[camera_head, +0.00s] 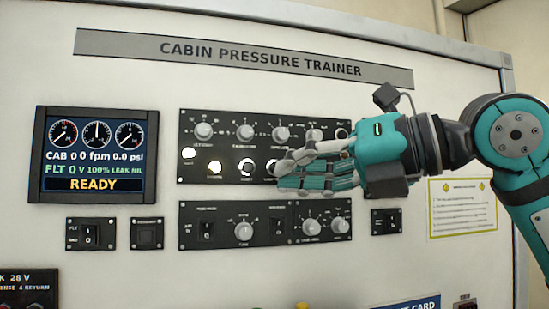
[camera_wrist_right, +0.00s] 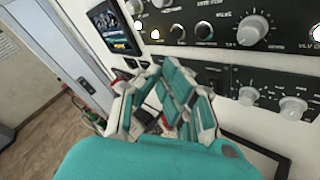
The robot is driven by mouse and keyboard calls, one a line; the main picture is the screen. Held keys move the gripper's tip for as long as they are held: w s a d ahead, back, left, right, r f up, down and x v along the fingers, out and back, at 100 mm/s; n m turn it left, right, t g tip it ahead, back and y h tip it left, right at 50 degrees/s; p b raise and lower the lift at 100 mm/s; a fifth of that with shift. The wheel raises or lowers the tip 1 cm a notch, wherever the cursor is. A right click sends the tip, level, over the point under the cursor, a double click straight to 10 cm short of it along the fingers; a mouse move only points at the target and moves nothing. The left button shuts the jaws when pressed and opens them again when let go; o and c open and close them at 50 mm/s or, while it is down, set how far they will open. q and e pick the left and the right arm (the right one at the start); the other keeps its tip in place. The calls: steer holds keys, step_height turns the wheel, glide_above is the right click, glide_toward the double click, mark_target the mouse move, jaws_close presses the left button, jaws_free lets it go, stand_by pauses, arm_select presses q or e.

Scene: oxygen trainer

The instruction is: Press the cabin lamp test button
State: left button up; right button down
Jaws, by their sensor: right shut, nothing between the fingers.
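The upper black control panel (camera_head: 222,112) has a row of knobs and, below them, a row of small round buttons or lamps. A lit white one (camera_head: 189,153) is at the left and another lit one (camera_head: 214,167) is beside it. The labels are too small to tell which is the lamp test button. My right gripper (camera_head: 283,172) is shut and empty, its fingertips in front of the lower right part of this panel, hiding part of the row. Contact cannot be told. In the right wrist view the gripper's fingers (camera_wrist_right: 165,100) show below the panel (camera_wrist_right: 185,35). My left gripper is out of view.
A display (camera_head: 95,155) reading READY is at the left. A lower panel (camera_head: 260,225) with knobs and switches lies under the fingers. Small switch panels (camera_head: 90,234) flank it, and a yellow notice (camera_head: 462,205) is on the right.

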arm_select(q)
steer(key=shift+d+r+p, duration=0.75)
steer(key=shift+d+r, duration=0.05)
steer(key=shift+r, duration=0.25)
arm_select(e)
steer(key=w, duration=0.2)
steer(key=w+a, duration=0.1)
steer(key=w, duration=0.1)
steer(key=shift+w+a, duration=0.1)
steer(key=shift+a, duration=0.05)
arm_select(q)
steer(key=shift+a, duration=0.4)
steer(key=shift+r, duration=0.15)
arm_select(e)
steer(key=shift+w+a, duration=0.2)
steer(key=shift+w, duration=0.2)
